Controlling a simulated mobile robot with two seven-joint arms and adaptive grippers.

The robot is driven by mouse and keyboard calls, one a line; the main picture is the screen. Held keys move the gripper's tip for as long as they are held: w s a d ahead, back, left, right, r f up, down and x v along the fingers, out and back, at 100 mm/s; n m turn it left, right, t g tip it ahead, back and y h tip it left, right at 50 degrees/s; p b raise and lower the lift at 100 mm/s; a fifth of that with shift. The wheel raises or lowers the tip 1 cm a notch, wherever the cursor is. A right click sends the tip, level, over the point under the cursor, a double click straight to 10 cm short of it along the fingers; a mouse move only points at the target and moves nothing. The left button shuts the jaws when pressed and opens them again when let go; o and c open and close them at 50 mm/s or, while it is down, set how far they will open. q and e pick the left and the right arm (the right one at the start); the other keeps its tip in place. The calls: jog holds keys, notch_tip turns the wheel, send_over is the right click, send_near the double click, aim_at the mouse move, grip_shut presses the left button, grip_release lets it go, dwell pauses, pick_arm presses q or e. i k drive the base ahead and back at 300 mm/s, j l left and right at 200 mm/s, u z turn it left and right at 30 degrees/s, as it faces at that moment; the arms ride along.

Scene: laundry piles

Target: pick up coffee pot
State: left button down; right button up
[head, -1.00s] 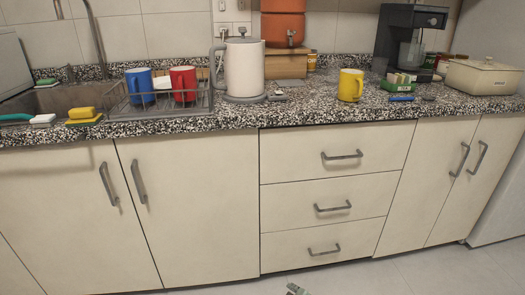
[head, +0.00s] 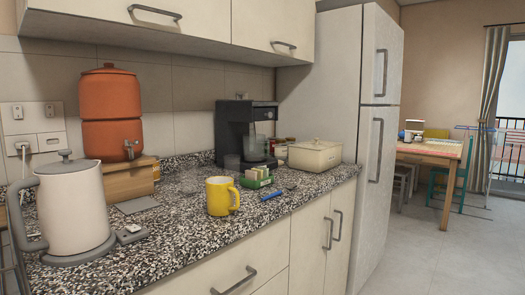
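A black coffee machine (head: 229,130) stands against the back wall on the speckled counter. A clear glass vessel (head: 257,140) shows at its front; I cannot tell for sure that it is the coffee pot. A white electric kettle (head: 75,212) with a grey handle and lid stands upright at the near left of the counter. Neither of my grippers is in the head view now.
A yellow mug (head: 219,197), a green box (head: 256,178) and a blue pen-like item (head: 271,196) lie between kettle and machine. An orange dispenser (head: 110,113) stands behind.

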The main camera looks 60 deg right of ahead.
aim_at(254, 145)
jog(key=z, duration=1.85)
jog(key=l, duration=0.6)
jog(key=i+l, duration=0.15)
jog(key=l, duration=1)
jog(key=i+z, duration=0.05)
